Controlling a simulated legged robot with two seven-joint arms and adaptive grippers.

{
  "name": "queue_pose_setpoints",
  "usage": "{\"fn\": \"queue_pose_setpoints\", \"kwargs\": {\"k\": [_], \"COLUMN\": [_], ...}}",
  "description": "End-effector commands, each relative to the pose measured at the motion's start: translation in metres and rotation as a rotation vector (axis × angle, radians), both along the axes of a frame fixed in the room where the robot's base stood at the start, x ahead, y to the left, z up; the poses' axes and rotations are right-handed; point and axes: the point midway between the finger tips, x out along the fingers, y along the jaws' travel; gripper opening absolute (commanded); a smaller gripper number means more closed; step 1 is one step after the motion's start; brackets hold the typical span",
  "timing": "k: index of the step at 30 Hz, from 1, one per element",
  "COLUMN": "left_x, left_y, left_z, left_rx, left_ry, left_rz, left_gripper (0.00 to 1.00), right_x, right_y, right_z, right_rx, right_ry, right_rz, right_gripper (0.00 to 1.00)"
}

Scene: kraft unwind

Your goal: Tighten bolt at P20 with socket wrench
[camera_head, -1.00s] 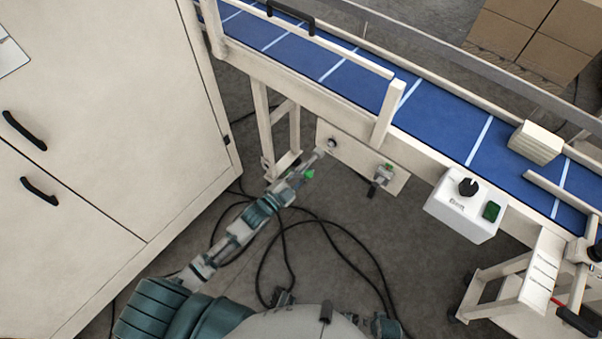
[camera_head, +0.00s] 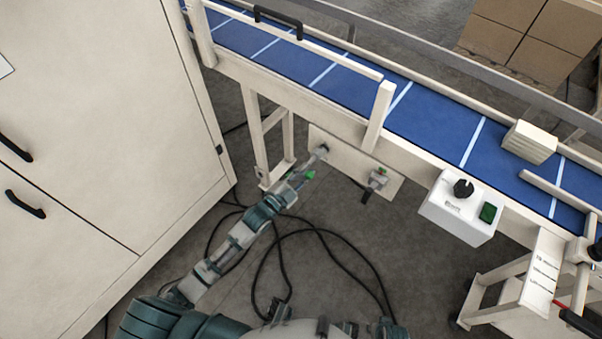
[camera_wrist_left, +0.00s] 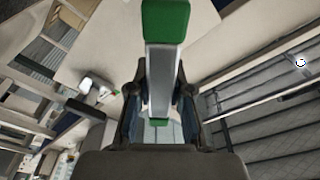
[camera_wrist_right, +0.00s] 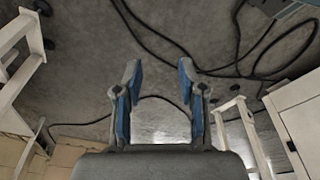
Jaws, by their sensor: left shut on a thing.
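My left gripper (camera_head: 297,183) is shut on the socket wrench (camera_head: 315,160), under the conveyor. In the left wrist view my left gripper (camera_wrist_left: 159,100) clasps the wrench's grey body (camera_wrist_left: 160,75), with a green end (camera_wrist_left: 166,20) pointing away. In the head view the wrench's tip meets a dark round bolt (camera_head: 323,149) on a beige plate (camera_head: 345,160). I cannot tell whether the socket is seated on it. No P20 label is readable. My right gripper (camera_wrist_right: 160,100) is open and empty in the right wrist view.
A fitting with a dark handle (camera_head: 377,180) sits on the plate right of the bolt. The blue conveyor (camera_head: 430,115) runs above. A white control box (camera_head: 462,207) hangs at right. A large beige cabinet (camera_head: 90,130) stands at left. Black cables (camera_head: 330,235) lie on the floor.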

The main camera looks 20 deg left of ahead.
Motion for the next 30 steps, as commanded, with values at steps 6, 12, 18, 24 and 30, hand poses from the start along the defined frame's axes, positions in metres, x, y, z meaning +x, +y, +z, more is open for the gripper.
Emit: {"fn": "queue_pose_setpoints", "kwargs": {"k": [6, 12, 18, 24, 30], "left_x": [0.004, 0.005, 0.005, 0.006, 0.006], "left_y": [-0.003, -0.002, -0.001, -0.002, -0.001], "left_z": [0.005, 0.003, 0.001, 0.000, -0.002], "left_rx": [0.058, 0.146, 0.236, 0.327, 0.422], "left_ry": [-0.031, -0.064, -0.094, -0.125, -0.158], "left_rz": [-0.002, -0.001, 0.002, 0.002, 0.004], "left_gripper": [0.00, 0.00, 0.00, 0.00, 0.00], "right_x": [0.000, -0.005, 0.001, -0.002, -0.009], "right_y": [-0.003, -0.006, -0.003, -0.002, -0.003], "right_z": [0.010, -0.009, -0.017, -0.028, -0.040], "right_rx": [-0.004, -0.010, -0.006, -0.005, -0.004], "right_ry": [-0.012, 0.004, -0.007, -0.003, 0.005], "right_rz": [-0.001, 0.000, 0.007, 0.008, 0.007], "right_gripper": [0.40, 0.40, 0.40, 0.40, 0.40]}}
